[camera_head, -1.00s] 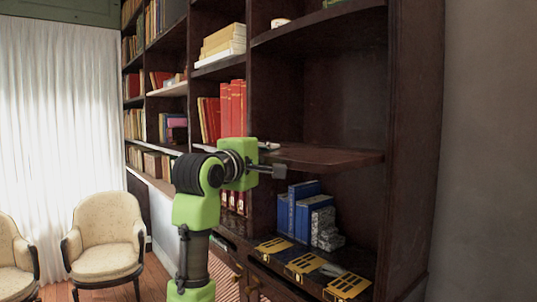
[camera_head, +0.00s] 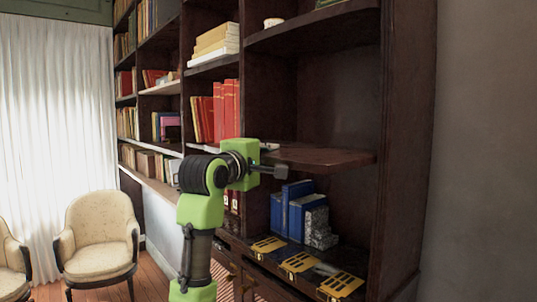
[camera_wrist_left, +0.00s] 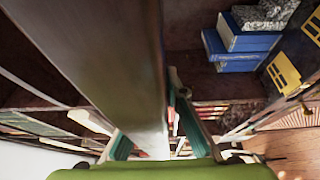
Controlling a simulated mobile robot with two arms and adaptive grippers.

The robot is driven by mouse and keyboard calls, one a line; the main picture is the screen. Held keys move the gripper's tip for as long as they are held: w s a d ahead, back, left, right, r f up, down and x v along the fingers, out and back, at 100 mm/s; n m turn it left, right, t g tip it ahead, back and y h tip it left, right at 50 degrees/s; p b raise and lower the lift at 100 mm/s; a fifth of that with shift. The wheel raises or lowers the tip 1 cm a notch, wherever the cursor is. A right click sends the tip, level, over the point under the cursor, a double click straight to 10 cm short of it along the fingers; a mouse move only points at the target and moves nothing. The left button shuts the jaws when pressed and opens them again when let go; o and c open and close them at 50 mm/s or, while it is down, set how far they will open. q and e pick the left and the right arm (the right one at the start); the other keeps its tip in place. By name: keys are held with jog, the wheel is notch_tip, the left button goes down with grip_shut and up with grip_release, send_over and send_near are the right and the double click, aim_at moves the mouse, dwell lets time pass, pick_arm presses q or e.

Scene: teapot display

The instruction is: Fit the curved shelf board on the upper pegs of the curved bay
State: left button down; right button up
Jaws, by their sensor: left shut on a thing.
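The curved shelf board (camera_head: 325,157) is dark brown and lies roughly level inside the curved bay (camera_head: 335,100) at the right end of the bookcase, above the blue books. My left gripper (camera_head: 271,161) is shut on the board's left front part. In the left wrist view the board (camera_wrist_left: 105,50) runs up from between the fingers (camera_wrist_left: 155,143) and fills much of the picture. The upper pegs are not visible, so I cannot tell whether the board touches them. My right gripper is not in view.
Blue books (camera_head: 295,205) and a grey patterned block (camera_head: 319,228) stand below the board. Yellow-marked dark items (camera_head: 300,261) lie along the ledge in front. A fixed curved shelf (camera_head: 315,25) is above. The bay's right upright (camera_head: 405,150) is close to the board's right end.

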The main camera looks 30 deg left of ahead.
aim_at(295, 151)
pick_arm(q)
jog(key=shift+w+d+r+p, duration=0.1)
jog(key=shift+w+d+p, duration=0.4)
jog(key=shift+w, duration=0.5)
jog(key=shift+w+d+r+p, duration=0.1)
jog(key=shift+w+d+p, duration=0.25)
jog(key=shift+w+p, duration=0.45)
jog(key=shift+w+d+r+p, duration=0.1)
jog(key=shift+w+d+p, duration=0.3)
jog(key=shift+w, duration=0.75)
jog(key=shift+w+d+p, duration=0.35)
jog(key=shift+w+p, duration=0.2)
jog(key=shift+w, duration=0.35)
jog(key=shift+w+d+p, duration=0.4)
jog(key=shift+w+p, duration=0.2)
jog(key=shift+w, duration=0.25)
jog(key=shift+w+d+p, duration=0.35)
jog(key=shift+w+p, duration=0.2)
jog(key=shift+w, duration=0.35)
jog(key=shift+w+d, duration=0.25)
jog(key=shift+w, duration=0.4)
jog(key=shift+w+d, duration=0.25)
jog(key=shift+w, duration=0.35)
jog(key=c, duration=2)
grip_release()
jog(key=shift+o, duration=0.2)
jog(key=shift+s, duration=0.15)
